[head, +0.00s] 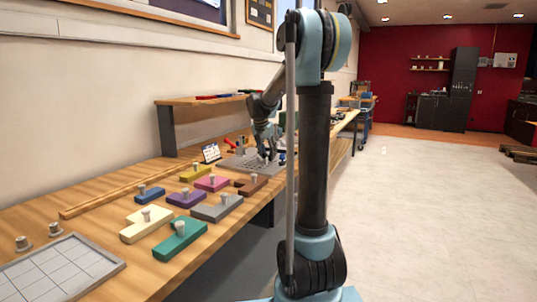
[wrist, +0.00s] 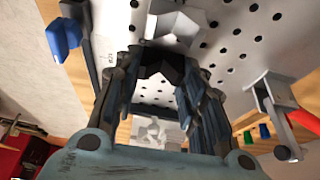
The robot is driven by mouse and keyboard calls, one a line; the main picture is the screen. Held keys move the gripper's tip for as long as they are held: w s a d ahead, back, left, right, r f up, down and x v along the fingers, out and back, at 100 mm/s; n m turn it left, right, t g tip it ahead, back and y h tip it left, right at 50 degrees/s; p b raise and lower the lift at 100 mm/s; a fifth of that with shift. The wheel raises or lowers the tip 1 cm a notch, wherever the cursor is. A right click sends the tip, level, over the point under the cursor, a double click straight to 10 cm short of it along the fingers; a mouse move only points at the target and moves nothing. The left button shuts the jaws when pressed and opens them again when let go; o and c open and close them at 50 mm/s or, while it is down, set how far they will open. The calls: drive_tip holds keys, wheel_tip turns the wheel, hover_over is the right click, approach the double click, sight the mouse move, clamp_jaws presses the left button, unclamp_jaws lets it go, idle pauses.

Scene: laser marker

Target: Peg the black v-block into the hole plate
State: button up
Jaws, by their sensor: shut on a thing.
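The grey hole plate (head: 243,166) lies on the far part of the workbench in the head view. In the wrist view the hole plate (wrist: 228,42), with its rows of dark holes, fills the upper middle and right. My gripper (wrist: 158,72) is shut on a dark angular piece, the black v-block (wrist: 160,57), which is over the plate. My fingers hide part of the block. I cannot see its underside, or whether it touches the plate. In the head view my gripper (head: 264,152) is over the plate, too small to show the block.
A pale angular fixture (wrist: 176,24) stands beyond the block. A red-handled clamp (wrist: 280,110) is at right, and a blue-tipped one (wrist: 64,36) at left. Several knobbed coloured blocks, including a green one (head: 180,240), and a grey tray (head: 62,272) occupy the near bench.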

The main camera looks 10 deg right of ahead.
drive_tip(key=shift+f, duration=0.1)
drive_tip(key=o, duration=1.1)
drive_tip(key=v, duration=1.2)
drive_tip(key=shift+f, duration=0.1)
